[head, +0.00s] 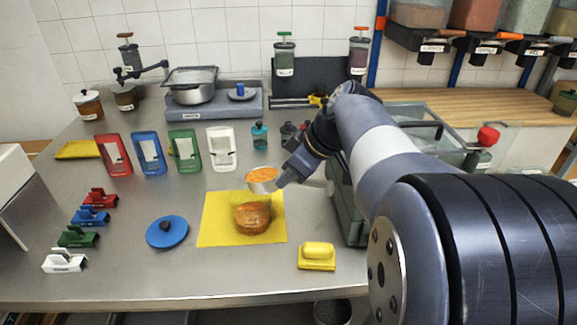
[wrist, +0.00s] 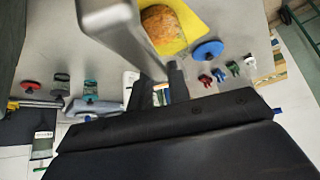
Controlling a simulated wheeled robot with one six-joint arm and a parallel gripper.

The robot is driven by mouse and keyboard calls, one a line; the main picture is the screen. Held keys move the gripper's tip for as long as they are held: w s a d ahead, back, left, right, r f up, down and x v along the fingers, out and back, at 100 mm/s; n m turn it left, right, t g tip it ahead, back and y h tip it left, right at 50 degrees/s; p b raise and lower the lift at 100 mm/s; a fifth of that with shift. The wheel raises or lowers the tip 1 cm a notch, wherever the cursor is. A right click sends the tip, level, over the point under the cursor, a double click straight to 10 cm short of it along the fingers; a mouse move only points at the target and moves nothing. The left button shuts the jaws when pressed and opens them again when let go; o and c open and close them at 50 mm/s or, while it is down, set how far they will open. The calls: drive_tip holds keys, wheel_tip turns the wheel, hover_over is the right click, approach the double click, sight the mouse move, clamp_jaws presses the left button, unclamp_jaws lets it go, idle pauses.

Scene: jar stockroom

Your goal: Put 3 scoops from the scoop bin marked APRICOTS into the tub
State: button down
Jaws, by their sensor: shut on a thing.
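My gripper (head: 287,176) is shut on a metal scoop (head: 262,187), which holds a heap of orange pieces. The scoop is level, just above the tub (head: 252,213) and over its back edge. The tub is clear, stands on a yellow mat (head: 215,228) and has orange pieces inside; the wrist view also shows these contents (wrist: 168,30). Several scoop bins (head: 418,14) hang at the upper right, with labels too small to read. I cannot tell which one is marked APRICOTS.
A blue round lid (head: 167,232) lies left of the mat. A yellow block with a handle (head: 317,256) is at its right front. Coloured stands (head: 150,153) and clips (head: 76,237) fill the left.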

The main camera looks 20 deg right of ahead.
drive_tip(key=shift+w+a+g+h+p, duration=0.25)
drive_tip(key=shift+g+h+p, duration=0.6)
drive_tip(key=shift+p, duration=1.15)
drive_tip(key=p, duration=0.1)
drive_tip(key=w+a+r+g+h+p, duration=0.1)
drive_tip(key=p, duration=0.1)
drive_tip(key=g+h+p, duration=0.1)
drive_tip(key=p, duration=0.1)
drive_tip(key=shift+w+a+r+g, duration=0.2)
drive_tip(key=shift+w+g, duration=0.05)
drive_tip(key=shift+w, duration=0.05)
drive_tip(key=w+a+g+h+p, duration=0.1)
drive_tip(key=p, duration=0.2)
drive_tip(key=w+r+g+h+p, duration=0.1)
drive_tip(key=g+p, duration=0.1)
drive_tip(key=p, duration=0.2)
drive_tip(key=shift+a+r+h, duration=0.25)
drive_tip(key=shift+a+r, duration=0.05)
drive_tip(key=shift+a, duration=0.1)
drive_tip(key=g+p, duration=0.1)
drive_tip(key=p, duration=0.1)
drive_tip(key=w+a+h+p, duration=0.1)
drive_tip(key=p, duration=0.2)
drive_tip(key=shift+w+a+r+g, duration=0.1)
drive_tip(key=shift+w+a+g, duration=0.05)
drive_tip(key=shift+w+g, duration=0.2)
drive_tip(key=shift+h, duration=0.3)
